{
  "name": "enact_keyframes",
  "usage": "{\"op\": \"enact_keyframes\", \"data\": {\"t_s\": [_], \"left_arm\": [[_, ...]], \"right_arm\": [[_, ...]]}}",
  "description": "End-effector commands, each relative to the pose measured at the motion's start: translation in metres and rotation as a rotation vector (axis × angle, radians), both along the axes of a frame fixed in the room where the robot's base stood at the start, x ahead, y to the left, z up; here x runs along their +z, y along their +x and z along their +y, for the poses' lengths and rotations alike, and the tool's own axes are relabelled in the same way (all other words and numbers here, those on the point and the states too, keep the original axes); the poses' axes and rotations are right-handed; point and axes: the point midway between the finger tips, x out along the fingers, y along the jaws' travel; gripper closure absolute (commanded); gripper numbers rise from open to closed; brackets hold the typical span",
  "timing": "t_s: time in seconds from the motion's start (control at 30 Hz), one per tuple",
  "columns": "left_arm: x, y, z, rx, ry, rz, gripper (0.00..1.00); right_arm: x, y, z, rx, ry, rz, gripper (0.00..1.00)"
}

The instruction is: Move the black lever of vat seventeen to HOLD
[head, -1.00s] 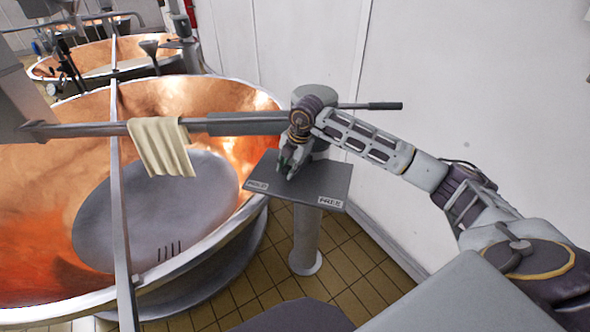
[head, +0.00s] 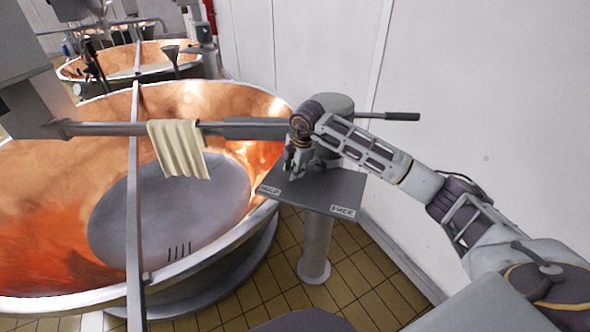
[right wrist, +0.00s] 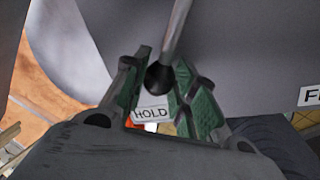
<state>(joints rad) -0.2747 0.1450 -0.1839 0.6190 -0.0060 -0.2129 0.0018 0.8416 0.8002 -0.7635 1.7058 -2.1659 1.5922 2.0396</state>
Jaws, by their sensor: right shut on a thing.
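My right gripper (head: 295,166) is over the plate (head: 322,188) of the grey pedestal beside the copper vat. The plate has a HOLD label (head: 268,190) at its left corner and a FREE label (head: 342,211) at its right. In the right wrist view, the lever is a grey rod with a black knob (right wrist: 159,77); my gripper (right wrist: 160,95) is shut on it between green pads. The HOLD label (right wrist: 151,113) shows just below the knob there. In the head view my gripper hides the lever. No vat number is readable. My left gripper is not in view.
The large copper vat (head: 60,250) fills the left, with a bar and a draped cloth (head: 180,150) across it. A dark-handled lever (head: 402,116) sticks out right from the pedestal's head. A white wall stands behind; a second vat (head: 105,62) is farther back.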

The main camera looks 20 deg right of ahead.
Motion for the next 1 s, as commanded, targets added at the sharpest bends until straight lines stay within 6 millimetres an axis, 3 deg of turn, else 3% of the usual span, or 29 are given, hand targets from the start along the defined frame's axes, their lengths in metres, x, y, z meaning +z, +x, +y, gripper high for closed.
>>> {"op": "enact_keyframes", "data": {"t_s": [0.07,0.1,0.27,0.67,1.0], "left_arm": [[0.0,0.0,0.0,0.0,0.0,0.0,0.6],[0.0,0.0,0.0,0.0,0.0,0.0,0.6],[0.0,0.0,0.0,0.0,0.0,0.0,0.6],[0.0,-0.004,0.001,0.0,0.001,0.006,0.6],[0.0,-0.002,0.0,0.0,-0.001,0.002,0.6]], "right_arm": [[0.002,0.002,0.0,-0.002,0.001,-0.007,1.0],[0.002,0.002,0.0,-0.001,0.0,-0.007,0.7],[0.002,0.001,0.0,-0.001,0.0,-0.006,0.51],[0.003,0.0,-0.001,0.0,0.0,-0.003,0.51],[0.03,-0.007,-0.002,0.0,-0.001,-0.005,0.51]]}}
